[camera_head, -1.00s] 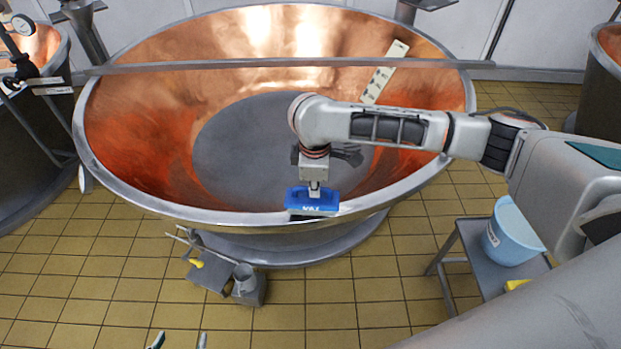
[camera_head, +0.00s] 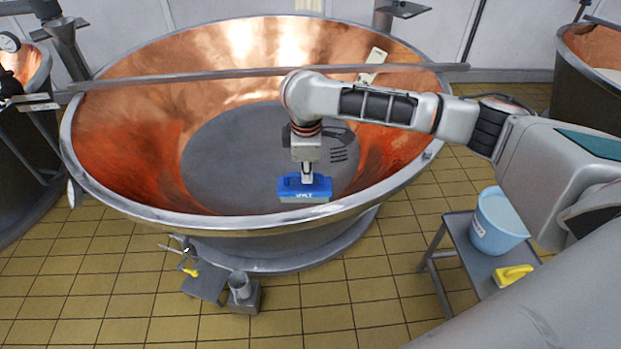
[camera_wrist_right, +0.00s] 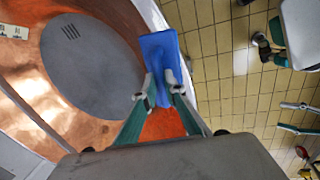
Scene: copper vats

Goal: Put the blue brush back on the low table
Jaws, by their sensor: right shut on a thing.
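The blue brush (camera_head: 304,187) hangs in my right gripper (camera_head: 306,176), in front of the near inside wall of the copper vat. In the right wrist view the brush (camera_wrist_right: 160,62) sits between the fingertips of my right gripper (camera_wrist_right: 163,88), which is shut on it. The low table (camera_head: 478,268) is grey metal and stands on the floor at the right, well apart from the brush. My left gripper (camera_wrist_right: 298,118) shows only at the right edge of the wrist view, with its fingers apart and nothing seen between them.
A light blue bucket (camera_head: 498,224) and a yellow object (camera_head: 513,275) take up part of the low table. The vat's rim (camera_head: 400,190) lies between the brush and the table. A small grey stand (camera_head: 243,295) is on the floor before the vat. Tiled floor (camera_head: 370,290) is free between.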

